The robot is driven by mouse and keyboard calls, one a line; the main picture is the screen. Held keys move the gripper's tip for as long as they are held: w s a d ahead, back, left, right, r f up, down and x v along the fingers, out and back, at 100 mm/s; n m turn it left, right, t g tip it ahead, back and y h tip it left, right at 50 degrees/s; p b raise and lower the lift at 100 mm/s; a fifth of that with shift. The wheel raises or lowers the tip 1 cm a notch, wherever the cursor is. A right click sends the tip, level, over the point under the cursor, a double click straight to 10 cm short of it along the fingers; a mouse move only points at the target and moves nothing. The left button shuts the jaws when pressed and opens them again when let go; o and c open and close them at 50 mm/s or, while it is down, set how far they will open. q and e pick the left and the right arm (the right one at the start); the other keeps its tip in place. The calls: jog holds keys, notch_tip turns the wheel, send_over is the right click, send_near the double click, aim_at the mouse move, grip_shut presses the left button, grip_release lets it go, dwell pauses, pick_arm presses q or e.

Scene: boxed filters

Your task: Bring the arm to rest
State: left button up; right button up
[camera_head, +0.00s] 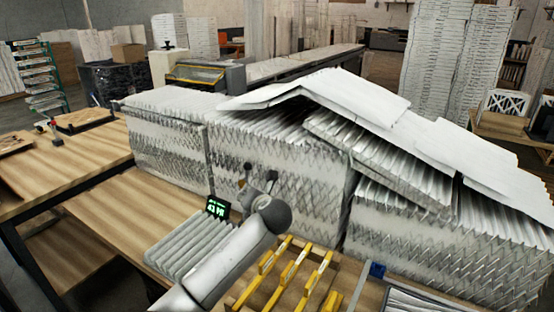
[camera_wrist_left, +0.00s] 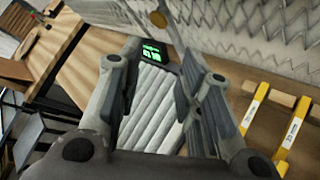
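My left gripper (camera_head: 259,174) is at the end of my grey arm in the middle of the head view, in front of the stacked filters. In the left wrist view my left gripper (camera_wrist_left: 160,85) has its two fingers apart with nothing held between them. Beyond the fingers lies a grey pleated filter (camera_wrist_left: 154,108). The same pleated filter (camera_head: 188,246) lies on the wooden bench left of my arm, partly hidden by it. A small black display with green characters (camera_head: 217,207) stands at its far edge. My right gripper is in neither view.
Tall stacks of white pleated filters (camera_head: 275,170) stand close behind the gripper, with loose sheets (camera_head: 340,92) slanting on top. Yellow-handled items (camera_head: 293,270) lie right of my arm. The wooden bench (camera_head: 125,205) at left has bare room.

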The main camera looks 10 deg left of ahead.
pick_arm(q)
jog(key=s+d+f+n+g+h, duration=0.1)
jog(key=s+f+n+g+h, duration=0.3)
jog(key=s+f+n, duration=1.55)
jog(key=s+a+n+g+h, duration=0.1)
jog(key=s+a+n+g, duration=0.1)
jog(key=s+n, duration=0.95)
jog(key=s+a+n+g+h, duration=0.1)
jog(key=s+a+n+g, duration=0.35)
jog(key=s, duration=1.15)
notch_tip(320, 180, down, 35)
jog(key=s+d+n+t+b, duration=0.1)
jog(key=s+d+b, duration=0.15)
jog(key=b, duration=0.45)
jog(key=s+a+f+b, duration=0.2)
jog(key=s+f, duration=0.6)
jog(key=f, duration=0.2)
jog(key=s+a+f+g+b, duration=0.1)
jog(key=s+f+b, duration=0.2)
jog(key=s+f, duration=0.5)
notch_tip(320, 180, down, 2)
jog(key=shift+s+a+f+b, duration=0.1)
jog(key=shift+s+a+b, duration=0.05)
jog(key=shift+a+b, duration=0.2)
